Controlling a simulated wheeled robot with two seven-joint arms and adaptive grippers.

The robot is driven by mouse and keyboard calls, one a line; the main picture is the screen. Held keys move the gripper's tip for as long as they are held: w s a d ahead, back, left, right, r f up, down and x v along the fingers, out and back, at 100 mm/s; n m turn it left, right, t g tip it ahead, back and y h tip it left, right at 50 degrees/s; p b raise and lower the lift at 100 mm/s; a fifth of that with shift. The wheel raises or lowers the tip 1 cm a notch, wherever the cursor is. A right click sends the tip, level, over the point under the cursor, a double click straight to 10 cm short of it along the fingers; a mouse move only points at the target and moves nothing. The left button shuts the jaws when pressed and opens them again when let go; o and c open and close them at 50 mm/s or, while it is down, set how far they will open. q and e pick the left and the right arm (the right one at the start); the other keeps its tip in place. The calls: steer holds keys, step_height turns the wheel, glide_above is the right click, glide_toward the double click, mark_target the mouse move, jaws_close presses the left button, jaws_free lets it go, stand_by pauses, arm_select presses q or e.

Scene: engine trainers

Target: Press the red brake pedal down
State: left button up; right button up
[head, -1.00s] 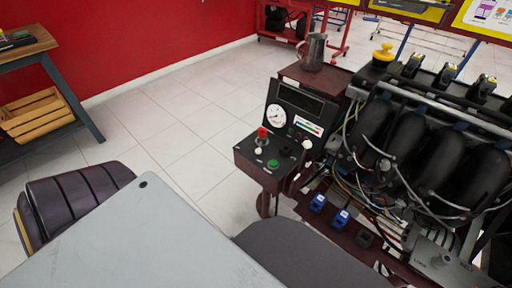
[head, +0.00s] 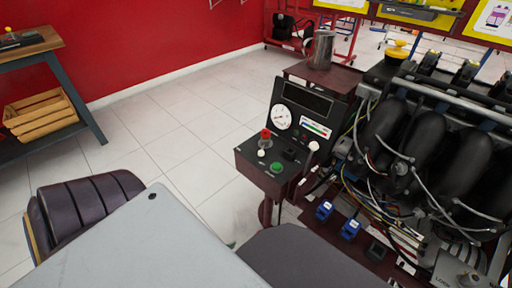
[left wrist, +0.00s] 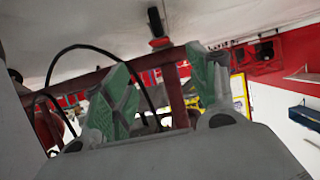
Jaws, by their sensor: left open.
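I cannot make out a clearly red brake pedal. On the dark red engine trainer, two small blue blocks, one (head: 324,210) and another (head: 350,229), and a black one (head: 376,250) sit low beside the wiring; they may be pedals. The control box (head: 262,172) bears a red-topped knob (head: 265,134) and a green button (head: 277,167). My left gripper (left wrist: 158,62) is open in the left wrist view, its two green-padded fingers apart. A dark red post (left wrist: 176,95) shows between them, apparently farther off. In the head view the gripper is mostly hidden. My right gripper is not visible.
The engine (head: 420,140) with hoses and wires fills the right. A metal jug (head: 321,50) stands on the trainer's top. A workbench (head: 30,40) with a wooden crate (head: 40,115) is at the left. Tiled floor (head: 175,150) between is clear. A black caster (left wrist: 155,20) shows in the wrist view.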

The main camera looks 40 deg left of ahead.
mark_target(259, 236)
arm_select(q)
steer(key=shift+w, duration=0.15)
steer(key=shift+b+x, duration=3.05)
steer(key=shift+x, duration=3.7)
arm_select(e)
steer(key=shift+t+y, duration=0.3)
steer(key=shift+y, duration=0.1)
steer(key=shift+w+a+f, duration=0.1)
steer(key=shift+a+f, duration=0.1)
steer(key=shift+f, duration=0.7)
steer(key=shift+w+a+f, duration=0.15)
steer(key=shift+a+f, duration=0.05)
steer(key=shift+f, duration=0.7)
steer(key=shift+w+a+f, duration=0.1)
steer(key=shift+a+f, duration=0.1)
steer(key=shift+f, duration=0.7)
arm_select(q)
steer(key=shift+c, duration=0.4)
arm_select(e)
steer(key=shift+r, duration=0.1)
arm_select(q)
steer(key=c, duration=0.5)
jaws_close()
